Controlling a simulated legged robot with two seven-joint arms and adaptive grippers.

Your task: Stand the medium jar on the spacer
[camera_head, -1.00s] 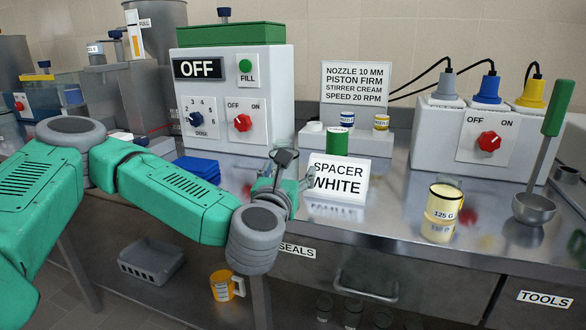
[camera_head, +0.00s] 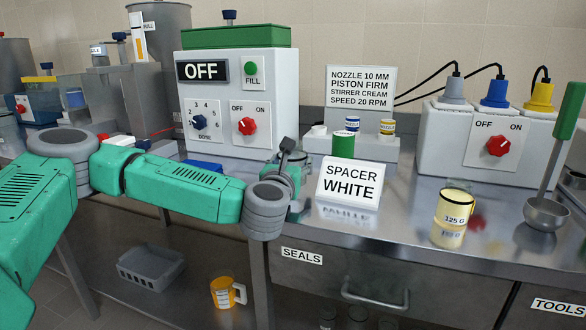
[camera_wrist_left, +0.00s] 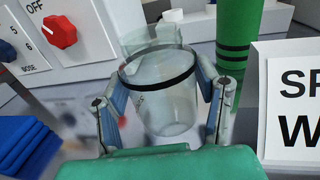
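A clear glass jar (camera_wrist_left: 165,95) with a black band near its rim stands between my left gripper's fingers in the left wrist view. I take it for the medium jar, though no size label shows. My left gripper (camera_wrist_left: 160,90) has a finger against each side of the jar and looks shut on it. In the head view my left gripper (camera_head: 290,178) is just left of the "SPACER WHITE" sign (camera_head: 350,184), and the jar is hard to make out there. Whether the jar's base touches the bench cannot be told. I cannot identify the spacer for sure. My right gripper is not in view.
A green cylinder (camera_head: 343,145) with dark bands stands behind the sign, close to the gripper in the wrist view. The dosing machine (camera_head: 240,105) rises behind left. A blue block (camera_wrist_left: 25,145) lies at left. A 125 G jar (camera_head: 453,212) and ladle (camera_head: 548,212) stand right.

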